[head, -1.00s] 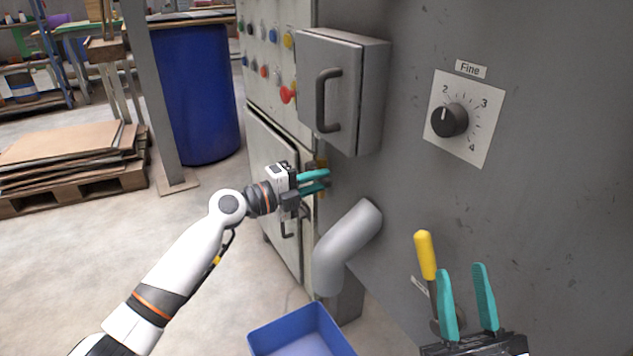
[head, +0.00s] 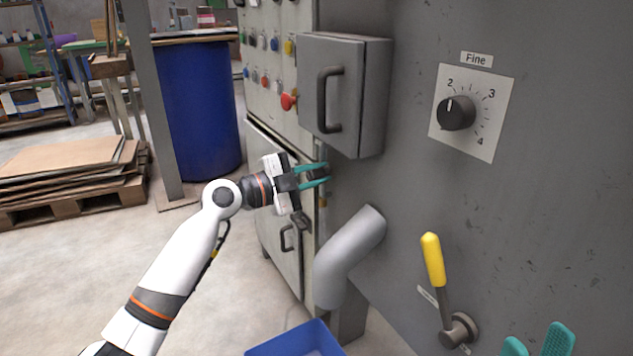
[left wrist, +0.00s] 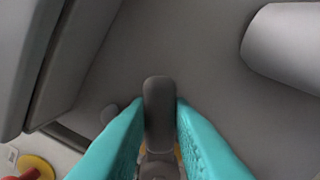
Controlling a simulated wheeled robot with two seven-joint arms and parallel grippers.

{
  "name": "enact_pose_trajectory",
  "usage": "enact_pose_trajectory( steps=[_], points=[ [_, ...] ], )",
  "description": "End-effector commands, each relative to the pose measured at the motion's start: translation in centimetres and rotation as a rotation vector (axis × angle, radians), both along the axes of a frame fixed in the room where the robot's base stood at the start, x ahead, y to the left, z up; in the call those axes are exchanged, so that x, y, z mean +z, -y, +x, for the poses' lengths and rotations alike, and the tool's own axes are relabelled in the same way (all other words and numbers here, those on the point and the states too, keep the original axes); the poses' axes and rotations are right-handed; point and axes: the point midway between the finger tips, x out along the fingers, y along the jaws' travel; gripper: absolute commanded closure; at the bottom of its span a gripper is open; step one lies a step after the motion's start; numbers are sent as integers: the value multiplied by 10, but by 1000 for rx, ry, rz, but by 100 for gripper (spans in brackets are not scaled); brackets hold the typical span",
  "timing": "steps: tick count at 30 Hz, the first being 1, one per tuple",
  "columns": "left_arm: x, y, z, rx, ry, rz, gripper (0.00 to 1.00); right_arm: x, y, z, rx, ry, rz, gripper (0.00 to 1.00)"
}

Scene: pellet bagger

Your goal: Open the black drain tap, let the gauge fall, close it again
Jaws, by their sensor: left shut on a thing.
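The black tap handle (left wrist: 158,103) stands between the teal fingers of my left gripper (left wrist: 158,125) in the left wrist view. My left gripper is shut on it. In the head view my left gripper (head: 326,174) is at the grey panel's edge, below the grey box, and its fingers mostly hide the tap. No gauge can be made out in either view. My right gripper (head: 538,342) shows only its teal fingertips at the bottom right of the head view. They are apart with nothing visible between them.
A grey box with a handle (head: 372,95) juts out above the tap. A bent grey pipe (head: 345,255) sticks out below it, over a blue bin (head: 298,342). A yellow lever (head: 433,260) and a Fine dial (head: 456,113) are on the panel to the right.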

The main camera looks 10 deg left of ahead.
Motion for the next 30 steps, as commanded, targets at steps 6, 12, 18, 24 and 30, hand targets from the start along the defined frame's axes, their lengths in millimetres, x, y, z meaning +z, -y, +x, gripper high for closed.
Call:
enact_pose_trajectory(
  steps=[6,12,18,24,30],
  points=[
    [1,-1,1,-1,-43,-29,100,-2,0,0,0,-1,0,64],
    [2,-1,1,0,-51,-35,100,-2,0,0,0,-1,0,64],
    [1,-1,1,0,-51,-34,100,-2,0,0,0,-1,0,64],
    [2,-1,1,0,-49,-34,58,-2,0,0,0,-1,0,64],
    [2,-1,1,-1,-48,-34,58,-2,0,0,0,-1,0,64]
  ],
)
